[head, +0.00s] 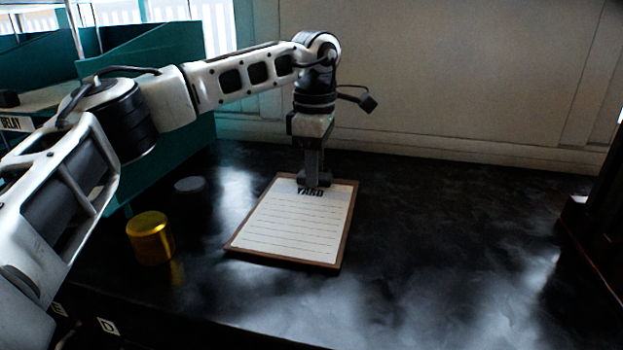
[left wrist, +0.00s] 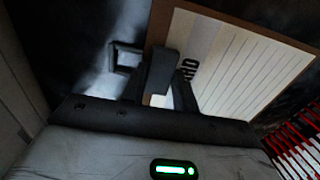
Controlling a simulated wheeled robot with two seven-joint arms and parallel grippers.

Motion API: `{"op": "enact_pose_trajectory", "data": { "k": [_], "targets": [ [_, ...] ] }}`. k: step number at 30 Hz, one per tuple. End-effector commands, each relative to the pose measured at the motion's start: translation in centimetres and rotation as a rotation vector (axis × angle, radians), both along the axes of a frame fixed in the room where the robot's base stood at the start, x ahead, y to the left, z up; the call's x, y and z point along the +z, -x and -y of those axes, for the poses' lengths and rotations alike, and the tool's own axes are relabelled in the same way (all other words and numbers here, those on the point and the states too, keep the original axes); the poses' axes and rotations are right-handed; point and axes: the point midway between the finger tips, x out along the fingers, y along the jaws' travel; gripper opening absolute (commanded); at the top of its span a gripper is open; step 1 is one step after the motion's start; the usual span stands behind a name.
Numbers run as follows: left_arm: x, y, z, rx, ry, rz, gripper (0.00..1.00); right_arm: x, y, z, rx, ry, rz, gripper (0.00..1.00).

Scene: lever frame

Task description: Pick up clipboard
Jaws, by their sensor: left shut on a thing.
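The clipboard (head: 292,225) has a brown board and a lined white sheet headed "YARD". In the head view it is on the dark table, and I cannot tell whether it is lifted at all. My left gripper (head: 313,183) points down at the clipboard's far edge, by the heading, and is shut on it. In the left wrist view the fingers (left wrist: 165,80) are at the edge of the clipboard (left wrist: 240,75), and part of its heading is hidden behind them. My right gripper is not in view.
A gold cylinder (head: 151,238) stands on the table left of the clipboard, with a flat grey disc (head: 190,185) behind it. Teal shelving (head: 150,55) is at the back left. A dark structure (head: 598,215) stands at the right edge. The table right of the clipboard is clear.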

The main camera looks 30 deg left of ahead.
Motion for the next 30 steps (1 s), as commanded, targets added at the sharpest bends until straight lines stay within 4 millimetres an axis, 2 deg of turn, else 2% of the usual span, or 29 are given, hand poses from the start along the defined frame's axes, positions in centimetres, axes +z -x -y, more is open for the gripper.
{"op": "enact_pose_trajectory", "data": {
  "k": [7,11,16,18,21,25,30],
  "targets": [
    [3.1,-0.1,0.1,0.0,0.002,0.004,0.09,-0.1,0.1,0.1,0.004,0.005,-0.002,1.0],
    [5.3,2.0,0.8,-0.006,0.001,0.007,0.09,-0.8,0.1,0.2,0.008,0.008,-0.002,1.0],
    [9.1,5.2,1.9,-0.006,0.001,0.007,0.09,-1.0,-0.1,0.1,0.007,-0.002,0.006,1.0],
    [9.5,7.0,2.5,-0.006,0.0,0.005,0.09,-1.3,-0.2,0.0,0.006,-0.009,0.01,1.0],
    [10.9,9.1,3.2,-0.003,-0.002,0.006,0.09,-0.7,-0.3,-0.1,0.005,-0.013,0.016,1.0],
    [11.8,11.1,4.0,-0.002,-0.001,0.004,0.09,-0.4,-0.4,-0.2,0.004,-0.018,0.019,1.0],
    [12.5,12.6,4.5,0.0,0.0,0.002,0.09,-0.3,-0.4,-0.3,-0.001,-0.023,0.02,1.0]
  ]
}}
